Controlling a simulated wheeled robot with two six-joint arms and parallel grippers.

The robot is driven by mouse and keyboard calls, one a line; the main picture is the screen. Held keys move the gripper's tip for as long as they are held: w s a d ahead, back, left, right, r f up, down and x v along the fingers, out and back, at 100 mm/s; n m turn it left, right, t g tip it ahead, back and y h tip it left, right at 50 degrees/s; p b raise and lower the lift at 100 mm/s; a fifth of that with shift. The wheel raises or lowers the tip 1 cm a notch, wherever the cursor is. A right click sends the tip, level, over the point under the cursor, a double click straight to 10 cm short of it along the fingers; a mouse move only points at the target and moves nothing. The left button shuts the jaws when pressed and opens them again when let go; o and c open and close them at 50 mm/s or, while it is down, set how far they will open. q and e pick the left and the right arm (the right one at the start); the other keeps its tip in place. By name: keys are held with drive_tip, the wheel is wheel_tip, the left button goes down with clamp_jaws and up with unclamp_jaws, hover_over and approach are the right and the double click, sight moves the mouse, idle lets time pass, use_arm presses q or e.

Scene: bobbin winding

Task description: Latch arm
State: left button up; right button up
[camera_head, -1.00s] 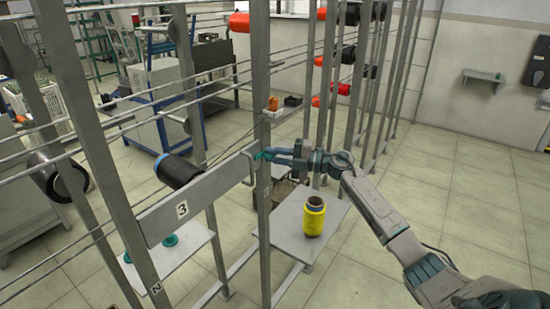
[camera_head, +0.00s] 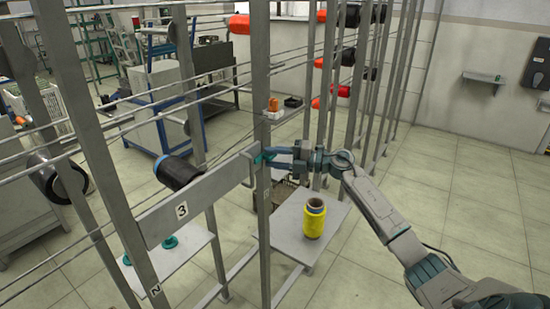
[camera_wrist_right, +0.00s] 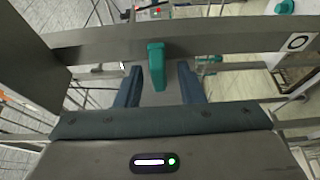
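A small teal tab (camera_head: 261,159) shows at the grey upright post beside the right end of the grey bar marked 3 (camera_head: 210,192). I take it for the latch arm's handle; the rest of the arm is hard to make out. My right gripper (camera_head: 272,157) is at the tab, reaching in from the right. In the right wrist view, the teal tab (camera_wrist_right: 156,65) hangs in front of a grey bar (camera_wrist_right: 220,38), between my two blue fingers (camera_wrist_right: 160,84). Gaps show on both sides, so the gripper is open around it. My left gripper is not in view.
Thin horizontal rods and upright posts (camera_head: 262,80) of the rack stand close to my right gripper. A yellow bobbin (camera_head: 314,218) stands on a grey shelf (camera_head: 290,238) below. A black bobbin (camera_head: 176,172) sits behind the bar. Floor at right is clear.

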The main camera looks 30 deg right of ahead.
drive_tip(key=shift+d, duration=0.1)
